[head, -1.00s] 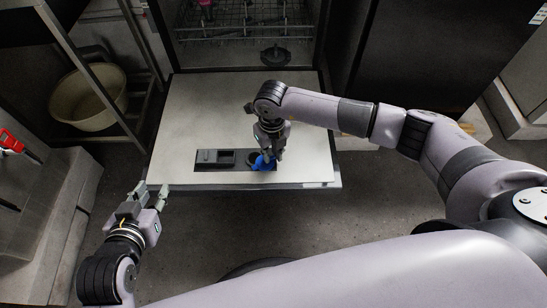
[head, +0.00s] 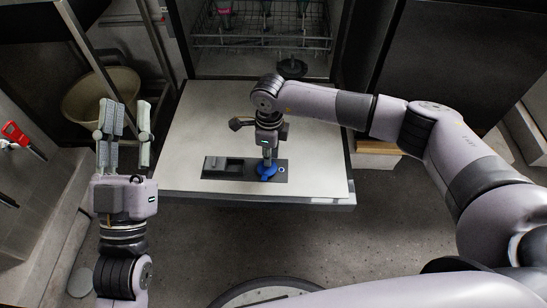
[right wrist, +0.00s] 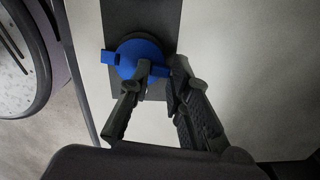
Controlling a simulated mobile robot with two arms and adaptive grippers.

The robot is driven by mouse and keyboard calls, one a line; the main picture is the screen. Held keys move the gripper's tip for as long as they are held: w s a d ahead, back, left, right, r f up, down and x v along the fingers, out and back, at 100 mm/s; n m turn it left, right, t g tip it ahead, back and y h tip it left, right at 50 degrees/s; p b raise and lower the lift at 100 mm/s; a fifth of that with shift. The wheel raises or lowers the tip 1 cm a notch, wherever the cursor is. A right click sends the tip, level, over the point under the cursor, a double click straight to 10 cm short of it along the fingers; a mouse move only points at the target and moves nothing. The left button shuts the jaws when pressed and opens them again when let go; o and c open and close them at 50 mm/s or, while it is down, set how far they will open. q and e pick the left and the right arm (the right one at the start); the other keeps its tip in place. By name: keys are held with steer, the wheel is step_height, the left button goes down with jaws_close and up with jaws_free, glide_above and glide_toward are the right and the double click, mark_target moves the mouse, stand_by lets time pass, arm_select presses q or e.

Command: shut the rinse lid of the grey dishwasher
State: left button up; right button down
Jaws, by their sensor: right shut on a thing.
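The grey dishwasher's door (head: 190,125) is folded down flat, with a dark dispenser panel (head: 217,173) near its front edge. The blue rinse lid (head: 267,172) lies on the right part of this panel. In the right wrist view the lid (right wrist: 137,50) is round, with tabs at its sides, and looks flat against the panel. My right gripper (head: 267,158) points down onto the lid, shut on it; its fingers (right wrist: 160,68) partly cover the lid. My left gripper (head: 124,115) is open and empty, fingers pointing away from me, left of the door.
The dishwasher's rack (head: 262,35) stands inside the tub behind the door. A beige basin (head: 100,92) sits on a shelf at left. A red-handled tool (head: 15,135) is at the far left. The floor (head: 300,235) in front of the door is clear.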

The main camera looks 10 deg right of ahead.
arm_select(q)
steer(key=shift+s+a+r+t+h+b, duration=0.2)
steer(key=shift+s+r+t+h+b, duration=0.3)
steer(key=shift+s+r+t, duration=1.05)
arm_select(e)
steer(key=shift+w+a+n, duration=0.2)
steer(key=shift+a+n, duration=0.3)
steer(key=shift+n, duration=0.6)
arm_select(q)
steer(key=shift+r, duration=0.2)
arm_select(e)
steer(key=c, duration=1.5)
jaws_free()
arm_select(q)
steer(key=shift+g, duration=0.25)
arm_select(e)
step_height(320, 180, up, 12)
steer(key=shift+w+d, duration=0.1)
